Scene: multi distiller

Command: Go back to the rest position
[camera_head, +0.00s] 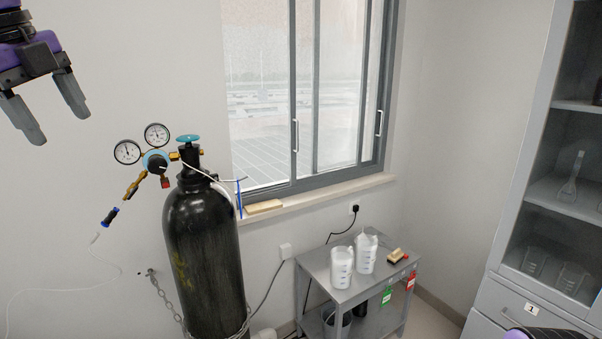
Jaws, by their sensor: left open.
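My left gripper (58,116) hangs in the upper left of the head view, with its two grey fingers apart and nothing between them. It is clear of the black gas cylinder (204,245), up and to the left of its gauges. My right gripper is not seen. A small purple and black part shows at the bottom right edge, too cropped to tell what it is.
The cylinder carries a regulator with two gauges (142,146) and a teal valve knob (188,139). A glass-front cabinet (506,235) stands at right. Wall space around my left gripper is free.

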